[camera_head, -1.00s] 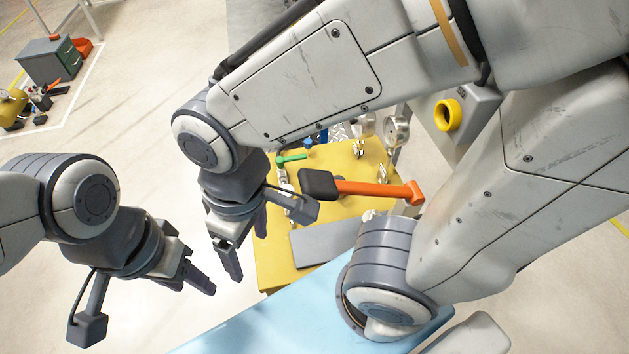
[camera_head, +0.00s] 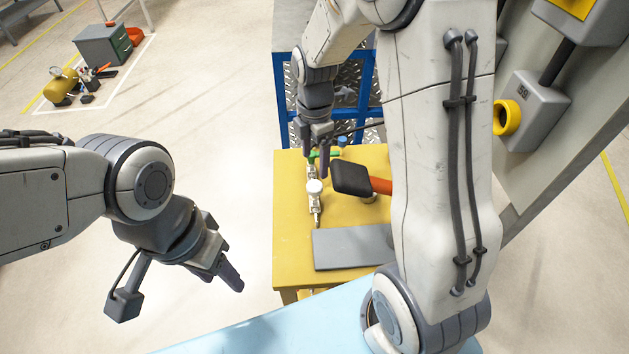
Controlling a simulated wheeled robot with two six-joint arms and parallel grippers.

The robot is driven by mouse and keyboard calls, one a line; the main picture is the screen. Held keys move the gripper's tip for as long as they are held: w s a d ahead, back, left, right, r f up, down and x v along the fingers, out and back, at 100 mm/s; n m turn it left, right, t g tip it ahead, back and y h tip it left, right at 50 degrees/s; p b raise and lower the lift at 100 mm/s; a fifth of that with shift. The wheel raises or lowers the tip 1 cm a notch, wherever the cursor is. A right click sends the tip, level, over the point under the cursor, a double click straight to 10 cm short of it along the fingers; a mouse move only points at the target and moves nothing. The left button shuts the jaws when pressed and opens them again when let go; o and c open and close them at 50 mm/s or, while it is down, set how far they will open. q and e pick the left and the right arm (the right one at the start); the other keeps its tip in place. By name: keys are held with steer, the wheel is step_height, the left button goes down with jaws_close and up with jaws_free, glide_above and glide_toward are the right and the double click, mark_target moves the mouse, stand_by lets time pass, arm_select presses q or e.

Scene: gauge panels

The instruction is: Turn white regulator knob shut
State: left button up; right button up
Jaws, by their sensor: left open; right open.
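A white round knob (camera_head: 314,187) sits on metal pipe fittings on the yellow table (camera_head: 290,230). I take it for the white regulator knob. My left gripper (camera_head: 230,268) is open and empty, left of the table over the floor.
A hammer with a black head (camera_head: 352,179) and orange handle lies right of the knob, partly hidden by my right arm. A grey plate (camera_head: 345,248) lies on the near table. A blue frame (camera_head: 282,95) stands behind; a panel with a yellow ring (camera_head: 507,118) stands right.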

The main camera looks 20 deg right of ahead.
mark_target(314, 185)
step_height(314, 185, down, 8)
steer(key=shift+f, duration=0.25)
jaws_close()
